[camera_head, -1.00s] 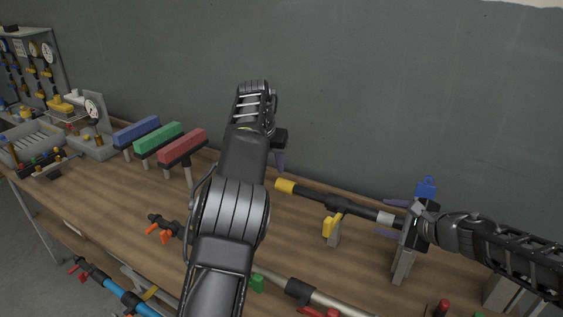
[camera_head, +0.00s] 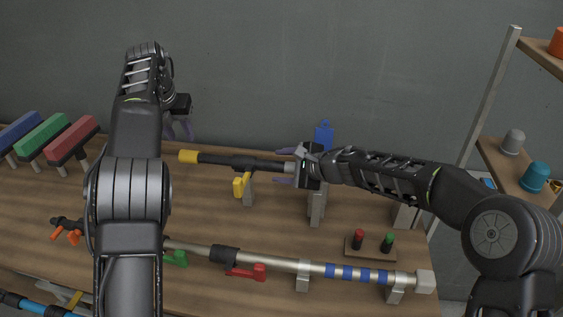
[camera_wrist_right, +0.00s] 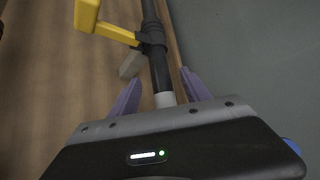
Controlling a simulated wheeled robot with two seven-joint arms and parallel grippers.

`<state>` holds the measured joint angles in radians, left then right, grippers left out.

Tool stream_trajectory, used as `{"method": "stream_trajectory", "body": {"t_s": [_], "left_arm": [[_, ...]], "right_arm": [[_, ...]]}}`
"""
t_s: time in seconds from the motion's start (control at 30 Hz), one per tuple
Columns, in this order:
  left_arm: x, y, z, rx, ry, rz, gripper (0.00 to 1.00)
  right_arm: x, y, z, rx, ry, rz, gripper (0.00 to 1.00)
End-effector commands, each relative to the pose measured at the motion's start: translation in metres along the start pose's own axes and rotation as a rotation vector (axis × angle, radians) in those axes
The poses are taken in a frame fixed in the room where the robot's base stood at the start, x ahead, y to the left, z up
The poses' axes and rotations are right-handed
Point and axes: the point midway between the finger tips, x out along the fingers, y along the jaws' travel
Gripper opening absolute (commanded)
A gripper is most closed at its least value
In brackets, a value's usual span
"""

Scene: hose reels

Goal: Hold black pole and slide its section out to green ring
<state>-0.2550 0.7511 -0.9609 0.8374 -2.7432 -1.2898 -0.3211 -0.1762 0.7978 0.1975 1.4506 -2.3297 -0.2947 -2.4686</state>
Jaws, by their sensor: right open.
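The black pole (camera_head: 225,160) lies level on stands above the bench, with a yellow end (camera_head: 188,156) at left and a yellow clamp lever (camera_head: 240,186). The lever also shows in the right wrist view (camera_wrist_right: 88,14). A pale grey section (camera_wrist_right: 165,100) of the pole comes out of its black part. My right gripper (camera_head: 285,167) is open, its purple fingers on either side of this grey section. My left gripper (camera_head: 179,129) is open and empty, just behind and above the yellow end. I see no green ring on the pole; my right gripper hides part of it.
A silver pole with blue bands (camera_head: 355,272) and a red lever (camera_head: 246,272) lies in front. Red, green and blue T-shaped pieces stand at left. A small block with red and green knobs (camera_head: 370,250) is at right, near a shelf rack (camera_head: 500,165).

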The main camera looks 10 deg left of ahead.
Motion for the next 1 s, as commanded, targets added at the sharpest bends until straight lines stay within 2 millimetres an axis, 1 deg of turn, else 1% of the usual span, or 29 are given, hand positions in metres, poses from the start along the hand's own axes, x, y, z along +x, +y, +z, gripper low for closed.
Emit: {"method": "stream_trajectory", "body": {"t_s": [0.03,0.1,0.2,0.33,0.57,1.0], "left_arm": [[0.0,0.0,0.0,0.0,0.0,0.0,0.36],[0.0,0.0,0.0,0.0,0.0,0.0,0.36],[0.0,0.0,0.0,0.0,0.0,0.0,0.36],[0.0,0.0,0.0,0.0,0.0,0.0,0.36],[0.0,0.0,0.0,0.0,0.0,0.0,0.36],[0.0,0.0,0.0,0.0,0.0,0.0,0.36]], "right_arm": [[0.009,0.001,0.0,0.0,-0.001,0.002,0.55],[0.018,0.001,0.001,0.0,-0.001,0.001,0.55],[0.027,0.001,0.0,0.0,-0.001,0.001,0.55],[0.032,0.0,0.0,-0.001,0.0,0.0,0.55],[0.033,0.0,0.0,0.0,0.0,0.0,0.55],[0.032,0.0,0.0,0.0,0.0,0.0,0.2]]}}
